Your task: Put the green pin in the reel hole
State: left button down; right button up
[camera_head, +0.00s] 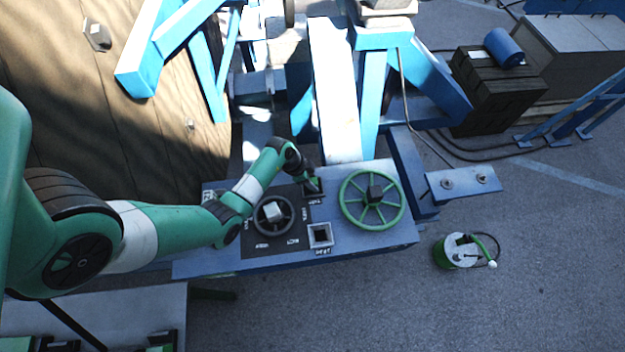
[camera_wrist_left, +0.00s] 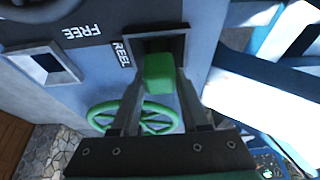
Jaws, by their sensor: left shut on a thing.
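My left gripper (camera_head: 312,184) is over the far part of the blue console. In the left wrist view, its two fingers (camera_wrist_left: 160,88) are shut on the green pin (camera_wrist_left: 158,70), a square block. The pin's far end overlaps the square reel hole (camera_wrist_left: 166,43), beside the label REEL. I cannot tell whether its tip is inside the hole or just above it. In the head view the gripper mostly hides the pin and hole. My right gripper is not in view.
The square FREE hole (camera_head: 320,235) is empty on the console (camera_head: 370,240). A green handwheel (camera_head: 345,213) stands right of the gripper, and a dark handwheel (camera_head: 289,220) left of it. Blue frame beams (camera_head: 372,95) rise behind. A green can (camera_head: 458,252) stands on the ground.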

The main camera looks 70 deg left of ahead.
pick_arm(q)
jog(key=shift+r+p, duration=0.15)
jog(key=shift+p, duration=0.25)
dwell(0.4)
jog(key=shift+c, duration=1.6)
grip_release()
jog(key=v, duration=1.1)
jog(key=shift+r, duration=0.2)
